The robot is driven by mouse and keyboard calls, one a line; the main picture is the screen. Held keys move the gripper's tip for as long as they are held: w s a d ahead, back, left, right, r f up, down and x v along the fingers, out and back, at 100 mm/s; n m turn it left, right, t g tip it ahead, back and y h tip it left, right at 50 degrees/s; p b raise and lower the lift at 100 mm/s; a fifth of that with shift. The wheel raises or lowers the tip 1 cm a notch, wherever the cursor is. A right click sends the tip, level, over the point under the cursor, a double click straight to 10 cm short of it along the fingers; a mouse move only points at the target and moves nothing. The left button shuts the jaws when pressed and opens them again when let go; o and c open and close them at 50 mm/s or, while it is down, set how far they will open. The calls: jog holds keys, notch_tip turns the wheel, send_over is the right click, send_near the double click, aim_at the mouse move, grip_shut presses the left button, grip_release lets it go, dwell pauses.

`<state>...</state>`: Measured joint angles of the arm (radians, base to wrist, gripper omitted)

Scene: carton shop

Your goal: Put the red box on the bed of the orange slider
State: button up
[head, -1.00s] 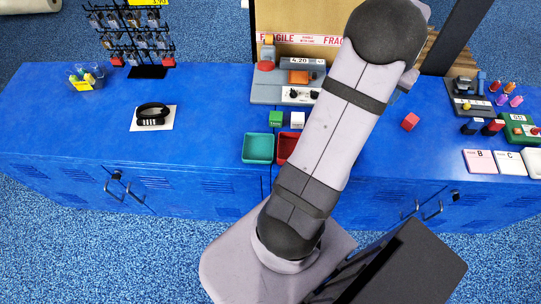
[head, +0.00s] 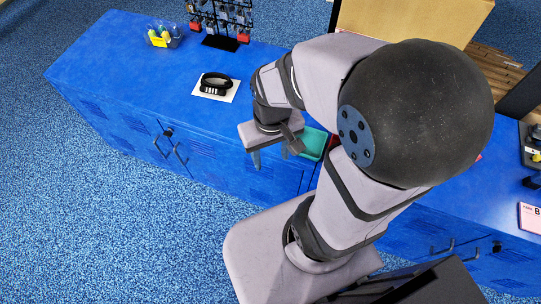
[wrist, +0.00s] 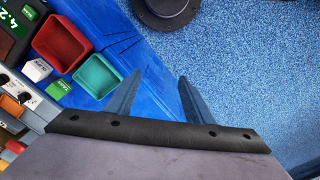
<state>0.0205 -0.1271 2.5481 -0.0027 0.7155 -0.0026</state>
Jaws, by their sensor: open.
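My gripper (head: 272,156) is open and empty, low by the counter's front edge left of the teal tray; its spread fingers also show in the wrist view (wrist: 160,78), over the edge and floor. A small red sliver (head: 479,157) shows at the right of my arm in the head view; it may be the red box, mostly hidden. The orange slider (wrist: 11,106) shows only partly at the left edge of the wrist view, by a knobbed panel; my arm hides it in the head view. I cannot see its bed clearly.
A teal tray (wrist: 97,75) and a red tray (wrist: 61,43) stand by the counter's front edge, with a green cube (wrist: 58,89) and a white cube (wrist: 37,69) beside them. A black coiled thing (head: 215,84) lies on a white card. The blue counter (head: 130,75) is mostly bare at left.

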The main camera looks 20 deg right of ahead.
jog(key=shift+o, duration=0.6)
jog(key=shift+s+a, duration=0.25)
